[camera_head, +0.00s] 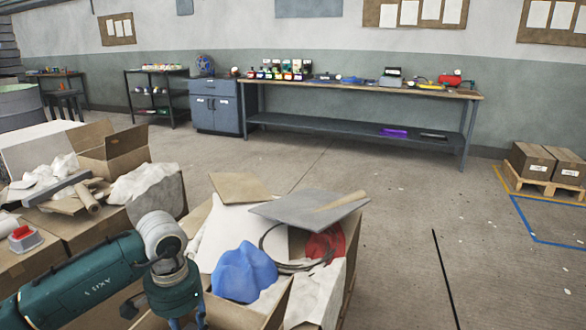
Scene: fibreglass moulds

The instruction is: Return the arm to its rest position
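My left arm (85,280) comes in from the left, a dark green and white arm reaching over the boxes at the lower left. Its wrist bends downward beside an open cardboard box (240,315). Only the top of my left gripper (187,322) shows at the bottom edge. Its fingertips are cut off, so I cannot tell whether it is open or holds anything. My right arm and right gripper are out of view.
The box beside my wrist holds a blue moulded piece (244,272), a grey panel (300,208) and a red disc (325,243). More filled boxes (115,150) crowd the left. A long workbench (350,85) lines the back wall. The floor (420,200) at right is mostly open.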

